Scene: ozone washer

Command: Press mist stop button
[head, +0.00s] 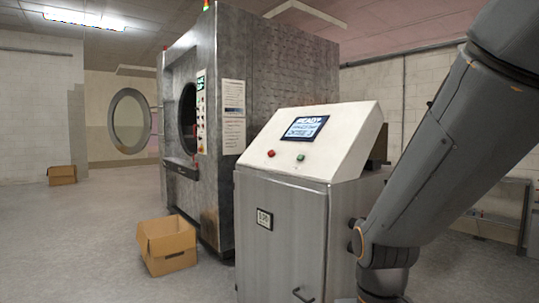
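A control console (283,210) with a white sloped top stands at the centre right. Its top carries a lit screen (305,127), a red button (271,153) at the left and a green button (300,157) to its right. No label that names a mist stop button is readable. My arm comes down at the right, in front of the console's right side. My gripper is outside the picture, so its state is hidden.
An open cardboard box (167,245) lies on the floor left of the console, and another box (62,175) is by the far left wall. A metal rack (510,210) stands at the right wall.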

